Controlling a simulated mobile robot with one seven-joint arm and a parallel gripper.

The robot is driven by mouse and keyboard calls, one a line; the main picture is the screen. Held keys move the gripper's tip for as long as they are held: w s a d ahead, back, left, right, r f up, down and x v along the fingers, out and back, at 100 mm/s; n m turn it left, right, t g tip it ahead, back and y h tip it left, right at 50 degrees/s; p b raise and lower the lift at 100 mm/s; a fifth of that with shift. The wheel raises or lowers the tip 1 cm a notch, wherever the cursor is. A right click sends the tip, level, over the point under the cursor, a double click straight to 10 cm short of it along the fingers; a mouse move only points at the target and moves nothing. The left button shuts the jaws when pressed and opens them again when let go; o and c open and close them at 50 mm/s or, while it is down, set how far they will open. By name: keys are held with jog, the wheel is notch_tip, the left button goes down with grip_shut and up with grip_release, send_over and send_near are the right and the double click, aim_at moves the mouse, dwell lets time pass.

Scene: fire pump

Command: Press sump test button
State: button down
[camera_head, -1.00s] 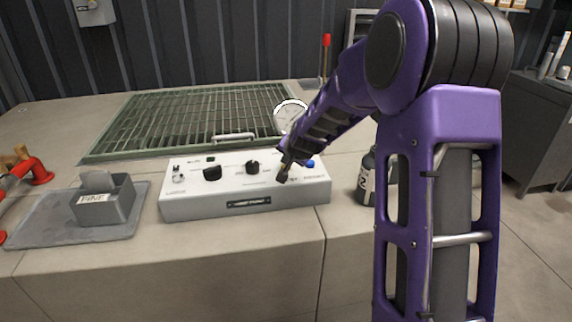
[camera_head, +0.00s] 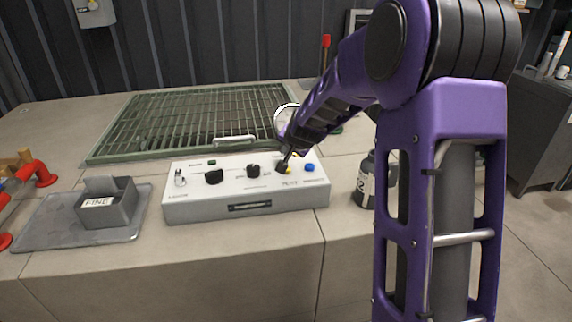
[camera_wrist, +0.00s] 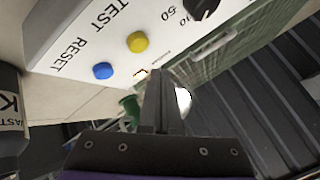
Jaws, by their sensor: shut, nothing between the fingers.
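The white control box (camera_head: 215,208) sits on the counter, with knobs, a switch and buttons on its sloped top. The yellow button (camera_wrist: 138,42) is beside the word TEST in the wrist view; in the head view only a bit of yellow (camera_head: 289,171) shows beside my fingertips. The blue button (camera_wrist: 103,71) is beside the word RESET, and it also shows in the head view (camera_head: 310,167). My gripper (camera_head: 282,170) is shut and empty, its tips over the right part of the box by the yellow button. In the wrist view the tips (camera_wrist: 157,74) appear just below the yellow button; contact cannot be told.
Two black knobs (camera_head: 214,177) stand up on the box left of my gripper. A dark bottle (camera_head: 366,185) stands right of the box. A grey bin (camera_head: 121,203) on a tray is at left. A green grate (camera_head: 190,120) and a round gauge (camera_head: 284,114) lie behind.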

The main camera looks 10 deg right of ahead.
notch_tip(320, 180, up, 3)
jog(key=shift+f+p, duration=0.15)
jog(key=shift+p, duration=0.55)
jog(key=shift+f, duration=0.1)
